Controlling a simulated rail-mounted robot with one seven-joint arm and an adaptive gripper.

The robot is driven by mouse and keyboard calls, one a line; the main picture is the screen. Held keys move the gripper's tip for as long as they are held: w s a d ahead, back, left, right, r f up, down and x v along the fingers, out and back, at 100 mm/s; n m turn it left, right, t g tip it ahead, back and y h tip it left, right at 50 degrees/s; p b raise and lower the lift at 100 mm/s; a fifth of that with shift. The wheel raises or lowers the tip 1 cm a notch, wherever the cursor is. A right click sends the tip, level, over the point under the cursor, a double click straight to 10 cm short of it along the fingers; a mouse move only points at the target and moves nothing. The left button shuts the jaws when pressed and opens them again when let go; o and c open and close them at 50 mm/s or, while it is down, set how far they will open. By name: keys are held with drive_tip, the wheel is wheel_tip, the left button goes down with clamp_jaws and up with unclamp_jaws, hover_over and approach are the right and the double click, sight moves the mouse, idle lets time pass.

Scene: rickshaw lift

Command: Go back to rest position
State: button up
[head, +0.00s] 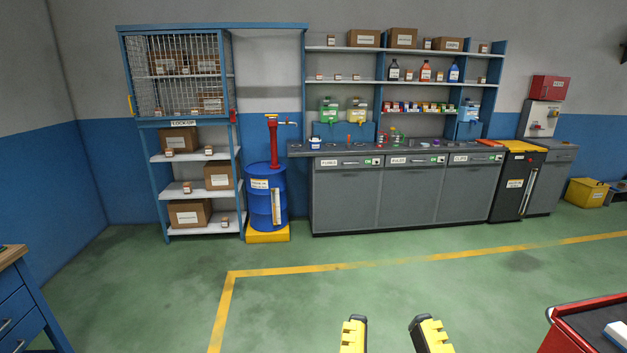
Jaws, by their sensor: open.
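My gripper (392,334) shows at the bottom of the head view, right of centre. Its two yellow and black fingers stand apart with only green floor seen between them. It is open and empty, and nothing touches its fingertips. The rest of my arm is out of the picture below.
A red cart (556,318) with a dark top is at the lower right, and a blue drawer cabinet (32,308) at the lower left. A grey workbench (340,200), a blue drum (262,205) and a caged shelf (182,118) line the far wall. The middle floor (300,300) is clear.

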wheel_tip(320, 180, up, 37)
drive_tip(key=p, duration=3.3)
drive_tip(key=shift+f, duration=0.2)
drive_tip(key=shift+w, duration=0.1)
